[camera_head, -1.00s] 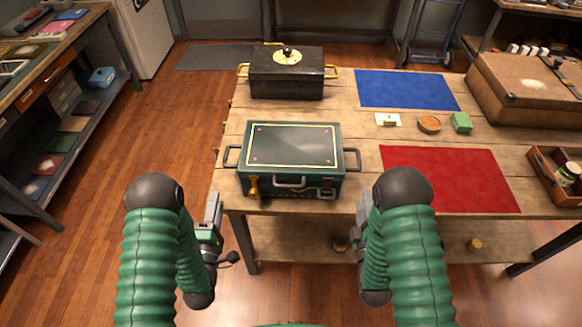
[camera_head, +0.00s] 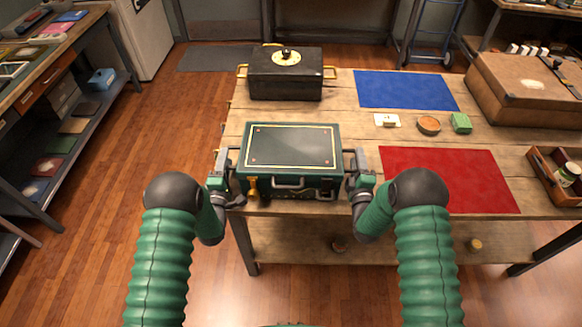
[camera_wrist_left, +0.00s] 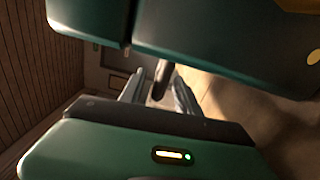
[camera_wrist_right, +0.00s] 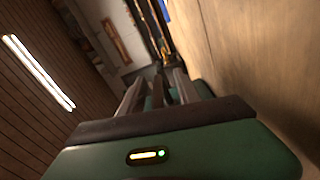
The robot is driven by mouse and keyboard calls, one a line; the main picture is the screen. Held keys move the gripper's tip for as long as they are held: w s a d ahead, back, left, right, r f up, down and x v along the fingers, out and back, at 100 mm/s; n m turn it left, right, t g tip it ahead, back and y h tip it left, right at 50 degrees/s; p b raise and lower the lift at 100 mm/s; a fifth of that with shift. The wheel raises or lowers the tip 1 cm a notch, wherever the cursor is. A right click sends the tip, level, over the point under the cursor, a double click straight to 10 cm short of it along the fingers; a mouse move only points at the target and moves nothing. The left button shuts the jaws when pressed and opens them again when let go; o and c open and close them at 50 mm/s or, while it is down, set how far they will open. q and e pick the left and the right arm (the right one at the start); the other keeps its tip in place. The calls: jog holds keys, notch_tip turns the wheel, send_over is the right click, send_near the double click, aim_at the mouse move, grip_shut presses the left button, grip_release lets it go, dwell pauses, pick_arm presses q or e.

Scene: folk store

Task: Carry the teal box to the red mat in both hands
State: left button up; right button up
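The teal box (camera_head: 290,147) sits closed and upright on the wooden table, left of the red mat (camera_head: 450,180). It has a side handle at each end. My left gripper (camera_head: 223,162) is at the box's left handle. In the left wrist view the fingers (camera_wrist_left: 158,92) stand apart with the dark handle (camera_wrist_left: 162,78) between them. My right gripper (camera_head: 356,163) is at the right handle. In the right wrist view its fingers (camera_wrist_right: 160,92) also stand apart around a dark bar. The red mat is bare.
A black box (camera_head: 286,75) with gold handles stands behind the teal box. A blue mat (camera_head: 406,90) lies behind the red one. A white card (camera_head: 387,120), a round tin (camera_head: 429,124) and a green block (camera_head: 461,122) lie between the mats. An open wooden crate (camera_head: 548,182) is at the right.

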pick_arm(q)
jog(key=shift+w, duration=0.3)
pick_arm(e)
jog(key=shift+w, duration=0.3)
pick_arm(q)
grip_shut()
pick_arm(e)
grip_shut()
pick_arm(q)
jog(key=shift+s+f, duration=0.1)
pick_arm(e)
jog(key=shift+s+f, duration=0.1)
jog(key=shift+f, duration=0.1)
dwell(0.4)
